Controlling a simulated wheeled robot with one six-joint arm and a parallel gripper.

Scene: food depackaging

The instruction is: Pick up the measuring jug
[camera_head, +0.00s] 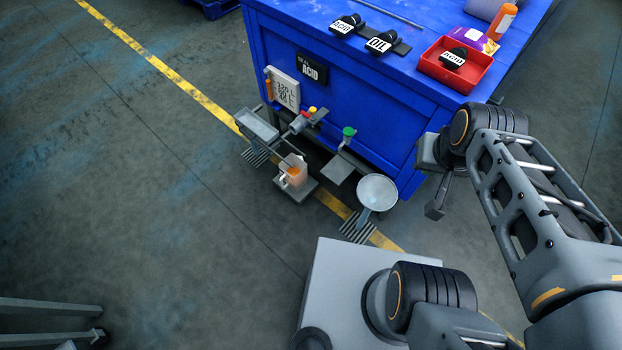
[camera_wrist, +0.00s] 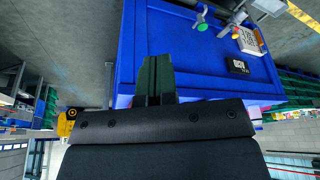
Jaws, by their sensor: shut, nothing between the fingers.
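The measuring jug (camera_head: 293,174) is small, with orange showing in it. It stands upright on a low grey platform in front of the blue bench's side, left of centre in the head view. I cannot make it out in the wrist view. My gripper (camera_head: 435,210) hangs beside the bench's right corner, well to the right of the jug and apart from it. Its dark green fingers (camera_wrist: 157,72) show together in the wrist view, shut and empty.
The blue bench (camera_head: 335,85) carries a red tray (camera_head: 470,78) and ACID and OIL labelled items. A grey trough (camera_head: 257,126), a green-knobbed valve (camera_head: 348,134) and a round pan (camera_head: 377,192) stand near the jug. The floor left of the jug is clear.

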